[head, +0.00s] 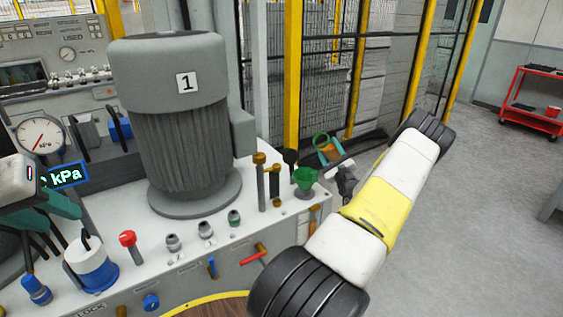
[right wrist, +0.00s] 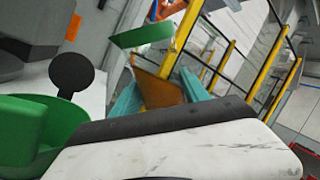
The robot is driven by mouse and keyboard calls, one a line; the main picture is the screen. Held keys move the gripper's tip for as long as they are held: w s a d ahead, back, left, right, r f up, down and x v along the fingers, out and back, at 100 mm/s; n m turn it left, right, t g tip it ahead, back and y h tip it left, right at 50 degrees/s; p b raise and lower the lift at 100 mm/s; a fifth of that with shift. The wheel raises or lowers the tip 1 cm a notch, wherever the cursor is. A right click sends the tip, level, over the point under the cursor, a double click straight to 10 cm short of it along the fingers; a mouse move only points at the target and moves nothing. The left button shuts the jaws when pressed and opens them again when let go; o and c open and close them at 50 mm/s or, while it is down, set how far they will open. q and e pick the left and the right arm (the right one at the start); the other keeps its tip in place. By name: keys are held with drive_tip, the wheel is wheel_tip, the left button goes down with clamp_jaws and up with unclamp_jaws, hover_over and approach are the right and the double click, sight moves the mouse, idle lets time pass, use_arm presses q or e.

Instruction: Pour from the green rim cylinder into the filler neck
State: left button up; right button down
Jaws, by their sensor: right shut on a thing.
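The green rim cylinder (head: 321,141) has an orange-brown body and tilts up and left in the head view. It also shows in the right wrist view (right wrist: 157,88), between the teal fingers of my right gripper (right wrist: 160,94), which is shut on it. The filler neck (head: 305,177) is a green funnel on the grey deck; part of it shows in the right wrist view (right wrist: 35,135). The cylinder's rim is above and slightly right of the funnel in the head view, apart from it. No stream is visible. My left gripper (head: 55,215) is at the left edge, its fingertips unclear.
A large grey motor marked 1 (head: 180,120) stands left of the funnel. A black disc (head: 290,157) and brass posts (head: 260,180) stand close by the funnel. Valves and a red knob (head: 127,238) line the deck. A red cart (head: 533,100) stands far right on open floor.

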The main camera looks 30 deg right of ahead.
sight(332, 160)
drive_tip(key=shift+r, duration=0.4)
drive_tip(key=shift+r+m+g+h, duration=0.3)
drive_tip(key=shift+r+m, duration=0.4)
drive_tip(key=shift+r, duration=0.25)
drive_tip(key=f+m, duration=0.1)
drive_tip(key=f, duration=0.1)
drive_tip(key=d+f+m+g, duration=0.1)
drive_tip(key=f, duration=0.1)
drive_tip(key=f+m+h, duration=0.1)
drive_tip(key=f+m, duration=0.1)
drive_tip(key=f, duration=0.1)
drive_tip(key=shift+w+d+g+b, duration=0.2)
drive_tip(key=shift+d+g+b, duration=0.1)
drive_tip(key=shift+d+b, duration=0.1)
drive_tip(key=m, duration=0.1)
drive_tip(key=d+f+m+g, duration=0.1)
drive_tip(key=m, duration=0.1)
drive_tip(key=shift+w+m+g, duration=0.1)
drive_tip(key=shift+m+g, duration=0.2)
drive_tip(key=shift+r, duration=2.9)
